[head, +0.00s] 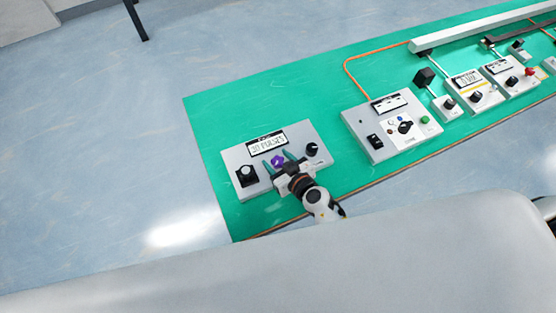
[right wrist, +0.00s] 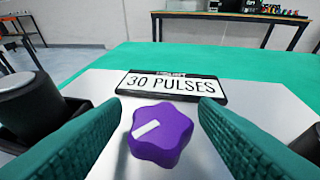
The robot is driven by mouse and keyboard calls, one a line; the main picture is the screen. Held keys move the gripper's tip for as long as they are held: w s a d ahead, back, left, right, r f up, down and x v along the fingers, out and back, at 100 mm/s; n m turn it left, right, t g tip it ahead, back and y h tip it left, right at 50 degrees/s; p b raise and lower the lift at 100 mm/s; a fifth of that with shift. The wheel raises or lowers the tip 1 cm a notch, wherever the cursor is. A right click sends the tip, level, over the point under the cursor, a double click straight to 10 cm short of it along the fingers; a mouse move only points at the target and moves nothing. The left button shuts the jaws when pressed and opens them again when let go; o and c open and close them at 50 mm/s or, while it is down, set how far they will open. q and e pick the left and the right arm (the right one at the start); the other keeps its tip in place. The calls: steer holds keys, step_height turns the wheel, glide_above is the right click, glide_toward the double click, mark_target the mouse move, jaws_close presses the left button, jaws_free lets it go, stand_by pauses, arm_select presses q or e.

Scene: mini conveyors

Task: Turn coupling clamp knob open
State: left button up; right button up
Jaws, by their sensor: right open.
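A purple five-lobed knob with a white pointer mark (right wrist: 162,138) sits on a grey control box (head: 311,132), below a display reading "30 PULSES" (right wrist: 172,86). Its pointer slants, with its right end higher. The knob also shows in the head view (head: 277,161). My right gripper (head: 281,160) is open, its two teal fingers (right wrist: 160,104) on either side of the knob. Gaps show between knob and fingers in the right wrist view. No readable label shows which knob is the coupling clamp knob. My left gripper is not in view.
Black knobs stand on the same box, left (head: 246,174) and right (head: 312,149) of the purple one. Another control box (head: 379,150) and several smaller units stand to the right on the green mat (head: 215,120). An orange cable (head: 352,62) runs behind.

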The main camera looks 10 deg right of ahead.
steer(key=shift+w, duration=0.1)
steer(key=shift+c, duration=0.5)
steer(key=c, duration=0.9)
steer(key=shift+o, duration=0.2)
